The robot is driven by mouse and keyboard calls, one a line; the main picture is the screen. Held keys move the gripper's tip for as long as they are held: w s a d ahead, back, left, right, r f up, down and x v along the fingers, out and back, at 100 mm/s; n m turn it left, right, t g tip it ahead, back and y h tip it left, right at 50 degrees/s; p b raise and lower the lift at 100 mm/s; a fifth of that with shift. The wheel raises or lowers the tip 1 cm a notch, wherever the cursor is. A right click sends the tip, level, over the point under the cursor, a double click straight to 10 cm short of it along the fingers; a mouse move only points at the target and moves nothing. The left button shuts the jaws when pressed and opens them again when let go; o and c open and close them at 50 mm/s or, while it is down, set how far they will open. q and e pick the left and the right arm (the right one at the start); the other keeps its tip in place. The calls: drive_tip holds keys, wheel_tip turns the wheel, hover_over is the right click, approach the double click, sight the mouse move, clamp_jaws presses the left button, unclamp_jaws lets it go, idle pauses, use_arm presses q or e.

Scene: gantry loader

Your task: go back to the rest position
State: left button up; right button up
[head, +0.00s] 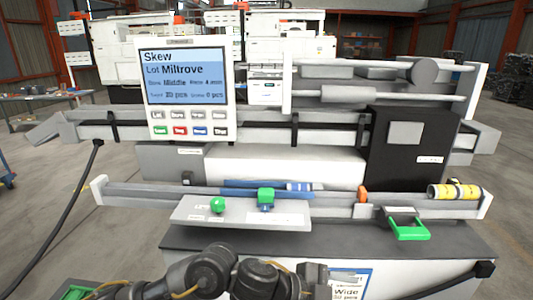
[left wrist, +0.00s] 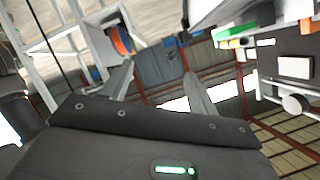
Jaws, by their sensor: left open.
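My left gripper (left wrist: 160,82) shows in the left wrist view with its two fingers spread apart and nothing between them. That view is strongly tilted. Behind the fingers are a blue panel, the hall's rusty red framing and bright windows. In the head view my left arm lies low across the bottom centre, in front of the loader's lower front; its fingers cannot be made out there. The gantry loader (head: 285,165) stands straight ahead, with a screen panel (head: 186,80) reading "Skew, Lot Miltrove". My right gripper is in neither view.
A grey shelf (head: 240,213) with a green knob (head: 217,205) and a green-topped clamp (head: 266,195) juts toward me. A green-edged bracket (head: 408,228) and a yellow roll (head: 454,191) are at the right. A black cable (head: 60,215) hangs at the left. Open floor lies left.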

use_arm(q)
drive_tip(key=w+a+f+n+t+y, duration=0.1)
drive_tip(key=a+f+n+t+y, duration=0.4)
drive_tip(key=a+n, duration=0.4)
drive_tip(key=w+a+f+n+t+y, duration=0.15)
drive_tip(key=a+f+n+t, duration=0.25)
drive_tip(key=a+f+n, duration=0.5)
drive_tip(key=s+a+f+n+g+y, duration=0.25)
drive_tip(key=s+a+f+y, duration=0.2)
drive_tip(key=s+a, duration=0.6)
drive_tip(key=s+a+f+n+g+y, duration=0.1)
drive_tip(key=s+a+f+g+y, duration=0.4)
drive_tip(key=s+a, duration=0.6)
wheel_tip(320, 180, down, 31)
drive_tip(key=h+b, duration=0.2)
drive_tip(key=b, duration=0.1)
drive_tip(key=s+a+f+g+b, duration=0.1)
drive_tip(key=s+a+f+b, duration=0.1)
drive_tip(key=s+f, duration=1.4)
drive_tip(key=shift+s+a+f+g, duration=0.3)
drive_tip(key=shift+a+f+g, duration=0.1)
drive_tip(key=shift+a, duration=0.3)
